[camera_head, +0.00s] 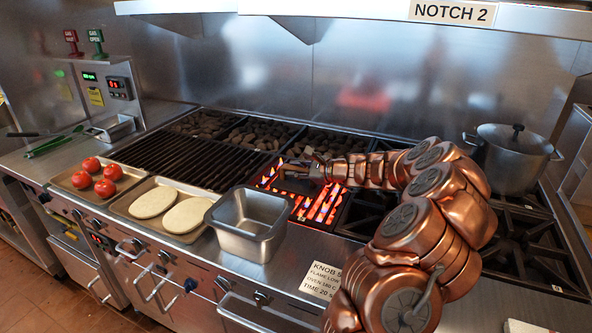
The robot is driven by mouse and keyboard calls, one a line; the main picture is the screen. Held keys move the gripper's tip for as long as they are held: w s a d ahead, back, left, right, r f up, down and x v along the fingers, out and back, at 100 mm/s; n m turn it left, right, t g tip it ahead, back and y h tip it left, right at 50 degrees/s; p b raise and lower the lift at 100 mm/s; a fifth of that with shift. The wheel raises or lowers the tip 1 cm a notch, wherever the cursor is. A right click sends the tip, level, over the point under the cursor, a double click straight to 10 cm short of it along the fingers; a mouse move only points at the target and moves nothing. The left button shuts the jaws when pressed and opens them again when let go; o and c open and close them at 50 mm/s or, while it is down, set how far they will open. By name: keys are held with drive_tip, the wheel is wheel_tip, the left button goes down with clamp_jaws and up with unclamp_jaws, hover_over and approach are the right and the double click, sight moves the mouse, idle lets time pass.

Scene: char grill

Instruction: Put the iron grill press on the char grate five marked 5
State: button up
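My gripper (303,168) is at the end of my copper-coloured arm, which reaches in from the right. It is over the lit section of the char grill (320,208), where flames and glowing orange bars show. A dark shape (294,184), perhaps the iron grill press, is just below my gripper. I cannot tell whether the fingers touch or hold it, or whether they are open or shut. No grate number marked 5 is readable.
A steel pan (250,246) stands in front of the lit section. Trays with two flat breads (154,202) and several tomatoes (104,188) are at left. A lidded pot (513,155) stands at right. Dark bars (180,160) are clear of food.

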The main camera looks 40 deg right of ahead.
drive_tip(key=o, duration=0.3)
drive_tip(key=shift+o, duration=0.2)
drive_tip(key=shift+r, duration=0.15)
drive_tip(key=b+v, duration=0.1)
drive_tip(key=v, duration=1.1)
drive_tip(key=shift+a, duration=0.1)
